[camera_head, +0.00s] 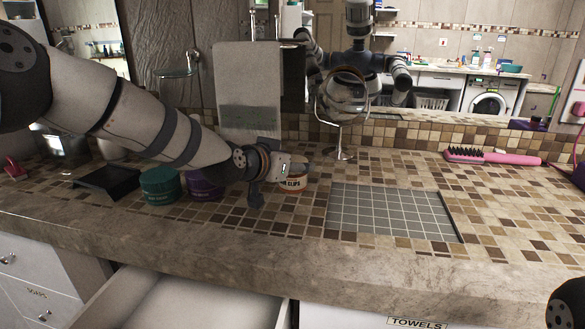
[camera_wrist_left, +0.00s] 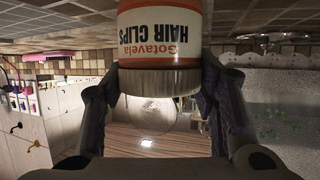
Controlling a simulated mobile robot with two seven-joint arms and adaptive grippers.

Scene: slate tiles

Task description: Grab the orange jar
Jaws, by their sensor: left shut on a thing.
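The orange jar (camera_head: 292,184) stands on the tiled counter, and its white and orange label reads "HAIR CLIPS". My left gripper (camera_head: 284,172) reaches it from the left and covers part of it. In the left wrist view the jar (camera_wrist_left: 158,40) appears upside down, with its pale lid (camera_wrist_left: 160,82) between the two dark fingers. The fingers are shut on the jar, one on each side near the lid. The top edge of that view cuts off the rest of the jar. My right gripper does not show.
A teal jar (camera_head: 160,186) and a purple jar (camera_head: 204,186) stand left of the gripper, beside a black stand (camera_head: 106,182). A small round mirror (camera_head: 342,98) stands behind. A grey gridded mat (camera_head: 395,212) lies to the right, with a pink hairbrush (camera_head: 492,157) beyond. A drawer (camera_head: 185,302) below is open.

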